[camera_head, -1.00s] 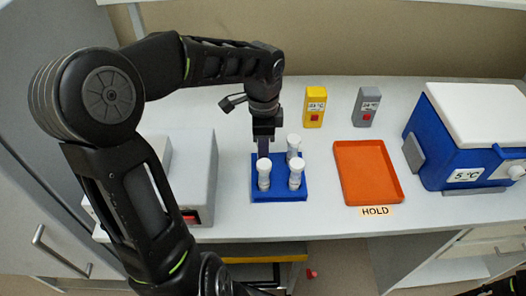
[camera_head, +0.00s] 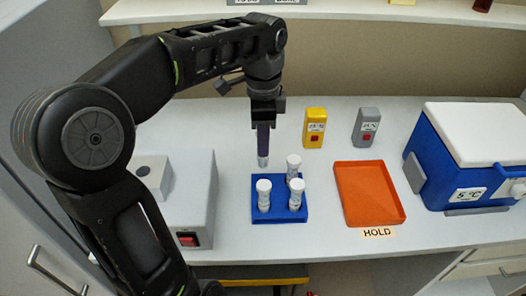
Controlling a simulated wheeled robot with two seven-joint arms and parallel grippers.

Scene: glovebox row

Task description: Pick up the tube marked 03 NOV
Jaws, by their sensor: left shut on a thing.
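My left gripper (camera_head: 263,138) points straight down and is shut on a tube (camera_head: 263,160), whose pale lower end shows below the fingers. It hangs upright above the back left of the blue rack (camera_head: 279,219), clear of it. Three white-capped tubes stand in the rack: one at the front left (camera_head: 264,197), one at the front right (camera_head: 297,196) and one at the back right (camera_head: 293,169). The labels are too small to read, so I cannot tell which tube is marked 03 NOV. My right gripper is out of view.
An orange tray (camera_head: 369,219) with a HOLD label (camera_head: 377,232) lies empty right of the rack. Yellow (camera_head: 314,128) and grey (camera_head: 366,127) devices stand behind. A blue cooler (camera_head: 450,165) is at the right, a grey machine (camera_head: 192,200) at the left.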

